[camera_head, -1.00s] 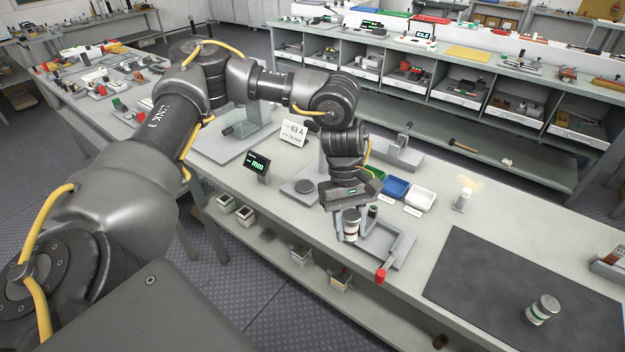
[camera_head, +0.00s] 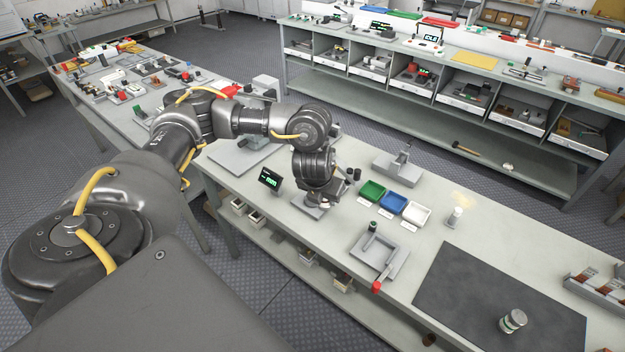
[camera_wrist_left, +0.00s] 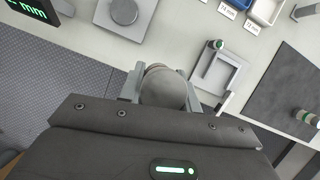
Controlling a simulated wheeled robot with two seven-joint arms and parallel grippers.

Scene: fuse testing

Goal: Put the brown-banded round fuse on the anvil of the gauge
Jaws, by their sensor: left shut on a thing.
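My left gripper (camera_head: 320,203) is shut on a round fuse (camera_wrist_left: 163,90), seen in the left wrist view as a grey end cap between the fingers with a thin brownish edge. In the head view the gripper is over or close to the gauge, and its wrist hides the fuse and most of the gauge. In the left wrist view the round grey anvil (camera_wrist_left: 124,12) is bare, with the fuse apart from it in the picture. The gauge's dark display (camera_head: 270,180) stands beside it with green characters. My right gripper is not in view.
A grey fixture (camera_head: 358,258) with a red-tipped handle lies to the right. Green, blue (camera_head: 393,204) and white trays stand behind it. A green-banded fuse (camera_head: 513,321) stands on the dark mat (camera_head: 450,290). A small white-bodied piece (camera_head: 455,217) stands near the back edge.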

